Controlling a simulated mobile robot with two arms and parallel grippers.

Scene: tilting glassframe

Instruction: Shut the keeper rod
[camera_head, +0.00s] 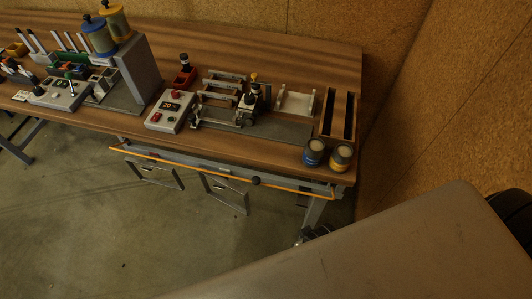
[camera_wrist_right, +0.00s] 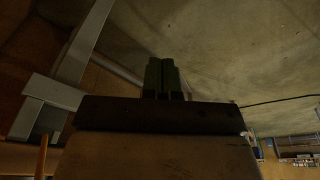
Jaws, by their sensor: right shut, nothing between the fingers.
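My right gripper (camera_wrist_right: 162,76) shows in the right wrist view. Its two olive fingers are shut together with nothing between them, and concrete floor lies behind them. No part of the rod is clearly seen there. My left gripper is not in view.
The wooden workbench (camera_head: 80,118) carries a control box (camera_head: 170,111), a metal fixture, a slotted wooden rack and two jars (camera_head: 314,151). A grey metal frame (camera_wrist_right: 52,92) is left of my right gripper. Open floor lies in front.

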